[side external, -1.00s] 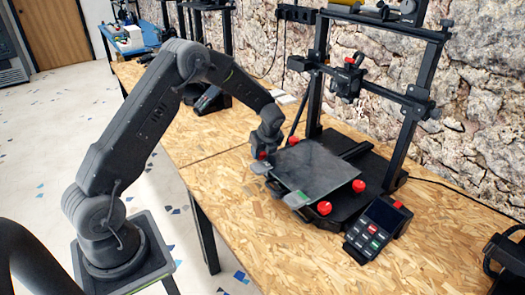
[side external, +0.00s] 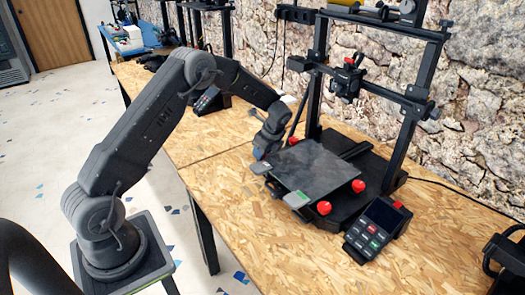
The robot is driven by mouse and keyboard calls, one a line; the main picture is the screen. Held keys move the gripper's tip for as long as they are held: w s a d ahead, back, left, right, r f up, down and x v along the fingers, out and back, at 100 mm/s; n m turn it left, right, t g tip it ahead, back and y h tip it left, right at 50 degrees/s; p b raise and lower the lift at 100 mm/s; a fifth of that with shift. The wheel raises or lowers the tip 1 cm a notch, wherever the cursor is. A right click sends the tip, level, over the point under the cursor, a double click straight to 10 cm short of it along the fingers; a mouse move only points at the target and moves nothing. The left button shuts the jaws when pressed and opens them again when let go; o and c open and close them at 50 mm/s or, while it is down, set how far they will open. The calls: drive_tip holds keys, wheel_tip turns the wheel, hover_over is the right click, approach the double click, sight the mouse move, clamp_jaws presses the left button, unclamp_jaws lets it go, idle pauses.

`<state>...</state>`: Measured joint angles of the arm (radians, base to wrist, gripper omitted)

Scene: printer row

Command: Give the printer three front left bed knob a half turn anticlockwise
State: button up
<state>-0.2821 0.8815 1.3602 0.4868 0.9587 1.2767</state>
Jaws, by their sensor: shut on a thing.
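The printer in front of me has a dark square bed (side external: 318,172) with red knobs under its corners. My gripper (side external: 262,158) is at the bed's left front corner, low beside its edge. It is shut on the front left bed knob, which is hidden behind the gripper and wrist. The front right knob (side external: 323,208), the back right knob (side external: 358,186) and the back left knob (side external: 293,141) show red. The fingertips are too small to make out clearly.
A control box with a screen (side external: 377,228) stands right of the bed. The printer's upright frame (side external: 407,120) and print head (side external: 347,80) rise behind it. Other printers stand along the row at both ends. The wooden table (side external: 240,215) is clear in front.

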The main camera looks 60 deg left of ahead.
drive_tip(key=o, duration=0.9)
drive_tip(key=v, duration=1.4)
drive_tip(key=shift+a, duration=0.1)
